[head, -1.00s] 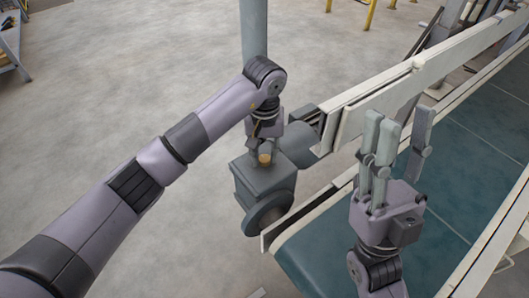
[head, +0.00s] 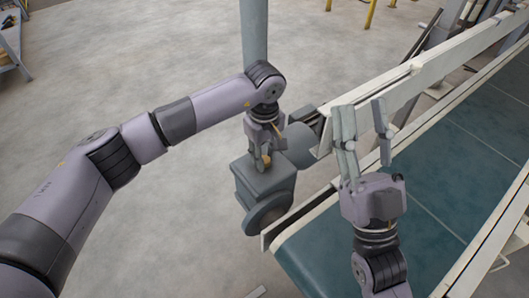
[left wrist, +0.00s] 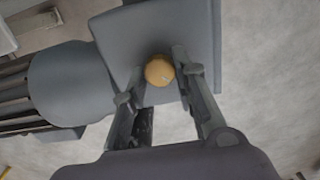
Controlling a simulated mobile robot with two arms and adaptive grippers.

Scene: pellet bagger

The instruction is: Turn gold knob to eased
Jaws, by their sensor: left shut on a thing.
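The gold knob (left wrist: 158,71) is a small round knob on top of a grey box-shaped housing (head: 248,182). In the head view the knob (head: 267,158) is partly covered by my left gripper (head: 263,162), which reaches down over it. My left gripper (left wrist: 155,82) is shut on the knob, with one finger against its right side in the left wrist view. The contact of the other finger is hard to make out there. No marking for eased is readable. My right gripper (head: 362,118) is open and empty, fingers pointing up above the conveyor.
A grey motor (head: 297,146) joins the housing beside the conveyor end. The teal conveyor belt (head: 455,155) with pale rails (head: 420,70) runs to the upper right. A grey post (head: 254,35) stands behind the housing.

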